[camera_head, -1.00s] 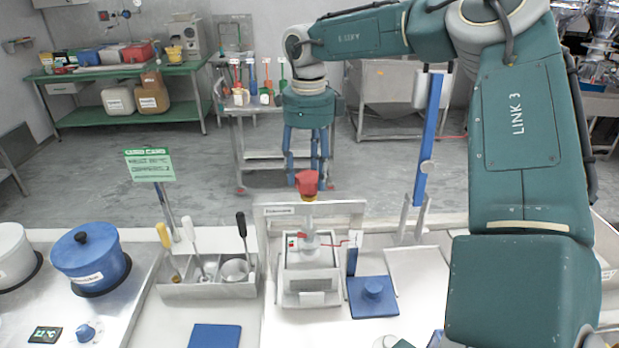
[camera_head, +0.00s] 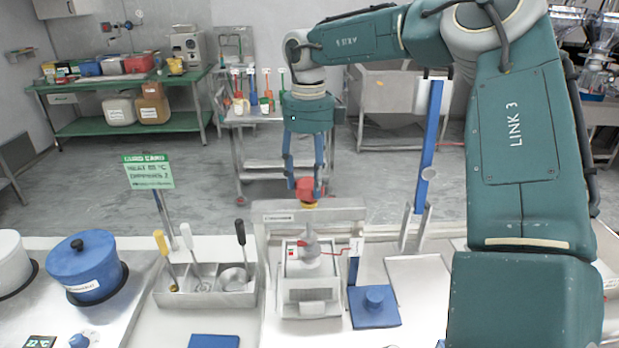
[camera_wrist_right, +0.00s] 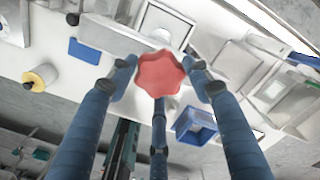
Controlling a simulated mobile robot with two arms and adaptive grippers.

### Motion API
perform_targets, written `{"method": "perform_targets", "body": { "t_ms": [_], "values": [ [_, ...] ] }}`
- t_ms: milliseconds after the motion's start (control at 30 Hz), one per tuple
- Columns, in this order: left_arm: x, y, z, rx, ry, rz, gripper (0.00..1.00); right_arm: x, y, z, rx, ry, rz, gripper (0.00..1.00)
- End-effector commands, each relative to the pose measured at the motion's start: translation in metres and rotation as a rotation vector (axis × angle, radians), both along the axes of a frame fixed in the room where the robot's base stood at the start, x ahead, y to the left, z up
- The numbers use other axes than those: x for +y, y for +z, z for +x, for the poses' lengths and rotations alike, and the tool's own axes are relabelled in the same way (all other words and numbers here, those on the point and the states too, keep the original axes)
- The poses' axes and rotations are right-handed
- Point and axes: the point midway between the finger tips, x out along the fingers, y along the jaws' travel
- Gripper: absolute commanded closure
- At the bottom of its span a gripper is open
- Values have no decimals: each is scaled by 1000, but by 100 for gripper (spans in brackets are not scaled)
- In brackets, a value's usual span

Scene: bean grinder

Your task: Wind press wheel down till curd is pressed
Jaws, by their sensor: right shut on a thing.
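A red lobed wheel (camera_head: 306,186) is between the fingertips of my right gripper (camera_head: 305,182), above the white press (camera_head: 307,288). The right wrist view shows the wheel (camera_wrist_right: 160,73) face-on, with finger pads at its left and right and a third finger below. My right gripper (camera_wrist_right: 160,80) is shut on it. A grey cone-shaped part (camera_head: 309,243) sits on top of the press below the wheel. I cannot tell whether a stem joins the wheel to it. The curd is not discernible. My left gripper is not in view.
A tool tray (camera_head: 206,299) and blue pot (camera_head: 85,268) are at left. A green sign (camera_head: 149,172) and blue post (camera_head: 429,150) rise behind. My arm hides the right side.

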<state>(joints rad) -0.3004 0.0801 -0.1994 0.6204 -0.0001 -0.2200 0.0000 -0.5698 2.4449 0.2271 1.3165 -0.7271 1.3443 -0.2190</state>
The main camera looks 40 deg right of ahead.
Motion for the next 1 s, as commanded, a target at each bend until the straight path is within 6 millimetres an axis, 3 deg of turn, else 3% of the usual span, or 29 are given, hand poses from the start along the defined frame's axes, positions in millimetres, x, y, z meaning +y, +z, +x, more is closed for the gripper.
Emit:
{"method": "perform_targets", "body": {
  "t_ms": [33,67,133,433,567,1000],
  "values": [
    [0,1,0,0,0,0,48,0,6,5,-20,1,-4,77],
    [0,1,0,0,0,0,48,0,6,5,-21,1,-3,47],
    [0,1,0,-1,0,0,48,0,6,5,-19,1,-4,33],
    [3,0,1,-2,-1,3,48,0,3,2,-10,1,-2,31],
    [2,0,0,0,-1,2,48,0,12,3,-10,2,-3,31],
    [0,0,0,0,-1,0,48,1,98,4,-13,2,-4,31]
  ]
}}
